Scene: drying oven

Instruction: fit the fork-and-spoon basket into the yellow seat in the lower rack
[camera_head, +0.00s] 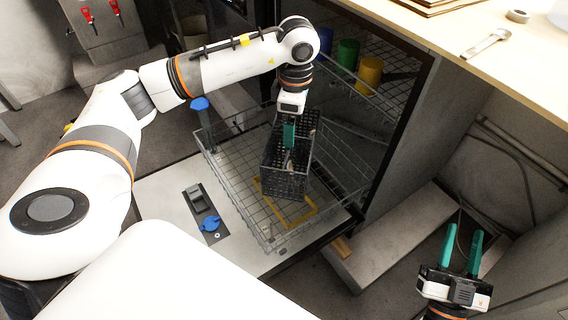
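The dark perforated fork-and-spoon basket (285,182) is over the lower wire rack (232,187). My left gripper (289,137) reaches down from above at the basket's middle, its green fingers at the handle area. They look closed on it, though the basket walls partly hide the tips. The yellow seat (299,219) is an outline on the rack floor, and the basket covers its back part. I cannot tell whether the basket touches the rack floor. My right gripper (460,250) is at the lower right, away from the rack, with its two green fingers apart and empty.
The upper rack holds a blue cup (325,41), a green cup (347,52) and a yellow cup (369,75). The open door (164,205) lies under the lower rack. A wooden worktop (480,50) with a wrench (486,47) is at upper right.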

